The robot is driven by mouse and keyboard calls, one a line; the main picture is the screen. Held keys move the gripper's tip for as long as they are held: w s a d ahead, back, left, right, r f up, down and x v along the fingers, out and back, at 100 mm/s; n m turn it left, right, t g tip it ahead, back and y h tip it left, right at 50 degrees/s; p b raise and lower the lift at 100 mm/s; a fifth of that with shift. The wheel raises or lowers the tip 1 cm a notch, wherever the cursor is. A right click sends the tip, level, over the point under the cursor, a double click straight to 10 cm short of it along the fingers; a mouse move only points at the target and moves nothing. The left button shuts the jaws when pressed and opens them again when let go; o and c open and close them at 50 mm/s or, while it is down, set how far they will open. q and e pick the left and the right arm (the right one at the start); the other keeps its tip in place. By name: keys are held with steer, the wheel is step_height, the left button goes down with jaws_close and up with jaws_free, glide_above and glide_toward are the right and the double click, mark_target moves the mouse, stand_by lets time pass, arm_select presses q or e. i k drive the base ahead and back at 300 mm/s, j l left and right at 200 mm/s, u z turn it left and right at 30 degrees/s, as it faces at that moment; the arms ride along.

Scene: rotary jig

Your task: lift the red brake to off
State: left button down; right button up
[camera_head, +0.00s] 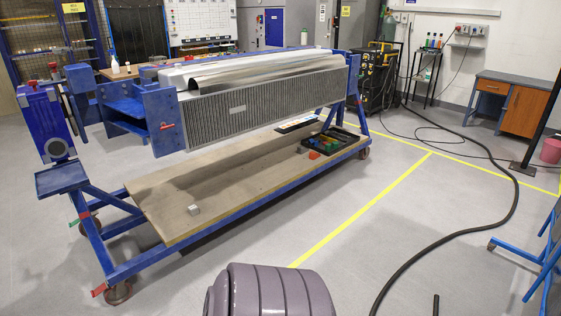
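The blue rotary jig (160,118) stands on a wheeled blue frame to the left of centre. Several small red parts show on it. A red tab (99,290) sits at the near left caster (118,293). Another red tab (85,215) is at the caster behind it. A small red lever (166,126) is on the blue end plate. Red pieces (32,84) also top the blue unit at the far left. I cannot tell from this view which is the brake or how it is set. Neither of my grippers is in view.
The frame's wooden shelf (165,200) holds a small grey block (193,210) and a black tray (330,142) of coloured parts. A black cable (490,237) curves over the floor on the right. A blue stand (540,255) is at the right edge.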

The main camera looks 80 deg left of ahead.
mark_target(101, 289)
steer(key=j+u, duration=0.1)
steer(key=u, duration=4.05)
steer(key=i+j+z, duration=0.1)
steer(key=i, duration=0.5)
